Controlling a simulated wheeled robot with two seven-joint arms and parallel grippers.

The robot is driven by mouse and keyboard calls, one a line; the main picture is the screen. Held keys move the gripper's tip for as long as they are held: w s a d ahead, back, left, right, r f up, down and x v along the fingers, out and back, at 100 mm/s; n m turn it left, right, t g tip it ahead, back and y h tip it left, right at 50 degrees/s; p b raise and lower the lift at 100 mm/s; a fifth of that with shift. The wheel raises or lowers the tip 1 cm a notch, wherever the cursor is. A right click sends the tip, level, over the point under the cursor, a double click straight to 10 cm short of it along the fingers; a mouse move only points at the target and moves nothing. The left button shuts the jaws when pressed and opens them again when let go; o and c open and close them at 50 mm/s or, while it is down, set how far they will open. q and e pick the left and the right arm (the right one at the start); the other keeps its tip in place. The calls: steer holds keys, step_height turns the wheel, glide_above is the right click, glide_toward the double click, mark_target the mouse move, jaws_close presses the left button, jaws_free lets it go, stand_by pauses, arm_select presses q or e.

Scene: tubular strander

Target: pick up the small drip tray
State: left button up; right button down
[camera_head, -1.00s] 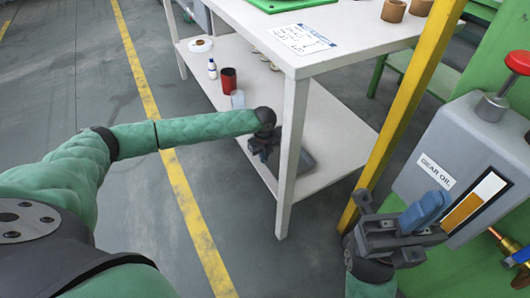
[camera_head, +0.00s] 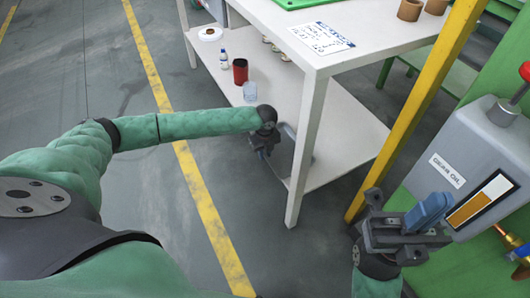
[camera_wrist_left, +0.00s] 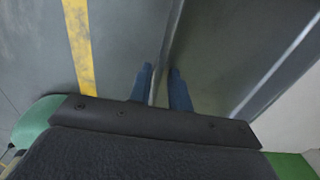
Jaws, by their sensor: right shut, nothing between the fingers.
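The small drip tray (camera_wrist_left: 225,60) is a dull grey, shallow piece with a raised rim. It fills much of the left wrist view. In the head view a part of it (camera_head: 289,133) shows at the edge of the lower shelf, partly hidden by my left gripper and the table leg. My left gripper (camera_head: 262,152) is at the tray's near side. Its blue fingers (camera_wrist_left: 161,88) stand close on either side of the rim and appear shut on it. My right gripper (camera_head: 425,232) is shut and empty, in front of the gear oil container.
The white table (camera_head: 345,62) has a leg (camera_head: 307,150) just right of the tray. A red cup (camera_head: 240,71), clear container (camera_head: 250,92) and small bottle (camera_head: 224,60) stand on the shelf. A yellow post (camera_head: 420,105) and gear oil container (camera_head: 460,155) are at right. Floor at left is clear.

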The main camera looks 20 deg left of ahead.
arm_select(q)
steer(key=shift+o, duration=0.5)
steer(key=shift+r+p, duration=0.95)
steer(key=shift+r, duration=2.95)
